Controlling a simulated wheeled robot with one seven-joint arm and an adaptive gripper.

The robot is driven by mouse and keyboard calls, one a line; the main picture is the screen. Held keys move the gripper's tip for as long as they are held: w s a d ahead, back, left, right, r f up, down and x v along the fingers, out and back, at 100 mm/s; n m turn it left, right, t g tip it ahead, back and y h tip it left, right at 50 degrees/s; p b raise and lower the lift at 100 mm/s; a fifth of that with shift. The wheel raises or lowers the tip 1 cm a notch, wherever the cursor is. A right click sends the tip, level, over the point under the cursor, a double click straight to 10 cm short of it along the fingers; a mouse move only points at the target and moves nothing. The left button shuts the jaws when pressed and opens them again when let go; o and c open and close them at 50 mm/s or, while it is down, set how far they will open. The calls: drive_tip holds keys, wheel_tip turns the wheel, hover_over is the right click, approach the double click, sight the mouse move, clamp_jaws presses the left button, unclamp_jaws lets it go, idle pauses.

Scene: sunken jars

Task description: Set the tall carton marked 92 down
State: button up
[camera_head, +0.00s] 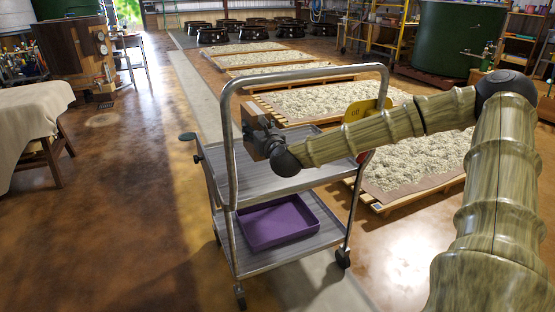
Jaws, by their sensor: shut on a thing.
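My gripper (256,137) is at the end of my arm, over the upper shelf of a grey metal cart (284,179), close to the cart's upright handle frame. I cannot tell whether what is held touches the shelf.
A purple tray (276,224) lies on the cart's lower shelf. A yellow plate (366,109) shows behind my forearm. Wooden pallets of pale material (335,99) stand behind the cart. A cloth-covered table (32,118) is at left. The floor between is clear.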

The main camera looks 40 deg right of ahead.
drive_tip(key=s+a+f+p, duration=0.2)
drive_tip(key=s+a, duration=0.3)
drive_tip(key=s, duration=0.5)
drive_tip(key=shift+a+p, duration=0.3)
drive_tip(key=shift+a, duration=0.1)
drive_tip(key=w+d+b, duration=0.1)
drive_tip(key=w+d, duration=0.1)
drive_tip(key=w, duration=0.2)
drive_tip(key=w+d+f+b, duration=0.1)
drive_tip(key=w+d, duration=0.2)
drive_tip(key=w, duration=0.1)
drive_tip(key=w+d+f+b, duration=0.1)
drive_tip(key=w+d+b, duration=0.1)
drive_tip(key=w, duration=0.3)
drive_tip(key=shift+w+d, duration=0.1)
drive_tip(key=shift+d, duration=0.5)
drive_tip(key=shift+f+b, duration=0.75)
drive_tip(key=shift+f, duration=0.9)
drive_tip(key=shift+f, duration=0.1)
drive_tip(key=o, duration=1.2)
drive_tip(key=shift+p+v, duration=1.75)
drive_tip(key=shift+v, duration=4.25)
